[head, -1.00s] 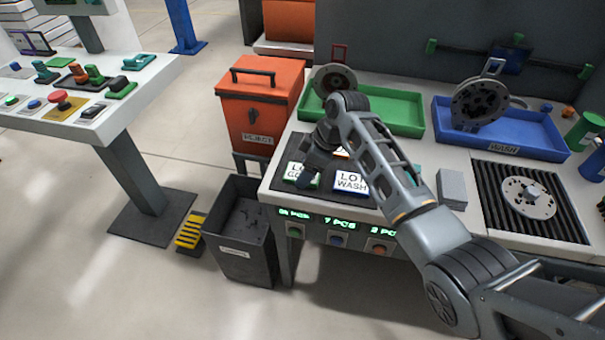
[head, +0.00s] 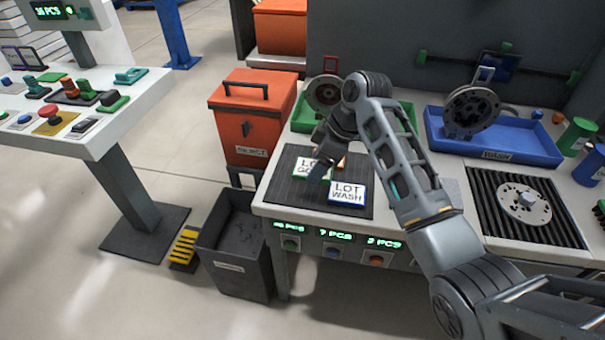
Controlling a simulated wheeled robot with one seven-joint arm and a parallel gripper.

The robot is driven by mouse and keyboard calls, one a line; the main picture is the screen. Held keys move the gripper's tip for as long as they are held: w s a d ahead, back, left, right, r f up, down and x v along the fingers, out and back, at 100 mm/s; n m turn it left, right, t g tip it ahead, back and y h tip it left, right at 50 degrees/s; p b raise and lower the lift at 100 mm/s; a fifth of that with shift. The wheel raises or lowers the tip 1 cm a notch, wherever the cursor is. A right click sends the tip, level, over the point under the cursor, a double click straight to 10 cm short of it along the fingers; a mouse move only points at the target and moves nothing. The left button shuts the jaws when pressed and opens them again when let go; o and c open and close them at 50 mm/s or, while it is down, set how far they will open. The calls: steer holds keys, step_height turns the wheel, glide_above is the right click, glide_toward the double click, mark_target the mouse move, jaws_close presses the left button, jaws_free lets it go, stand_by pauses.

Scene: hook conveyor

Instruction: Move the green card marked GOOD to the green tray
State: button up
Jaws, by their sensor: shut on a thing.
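The green-edged card (head: 306,168), with "LOT GO..." readable and the rest covered, is at the dark mat's (head: 286,190) upper left part. My gripper (head: 322,172) is over its right side and shut on it. I cannot tell whether the card is clear of the mat. The green tray (head: 303,117) is at the back of the bench, partly hidden by my arm. A round metal part with a red tag (head: 324,94) stands in it.
A blue-edged LOT WASH card (head: 347,193) lies on the mat close to my gripper. An orange card edge shows behind my gripper. The blue tray (head: 548,160) with a metal disc is at right. An orange reject bin (head: 250,122) stands left of the bench.

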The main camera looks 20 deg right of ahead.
steer(key=s+d+r+p, duration=0.3)
steer(key=d+r, duration=0.3)
steer(key=r, duration=0.2)
steer(key=shift+s+r, duration=0.3)
steer(key=shift+s, duration=0.45)
stand_by(0.4)
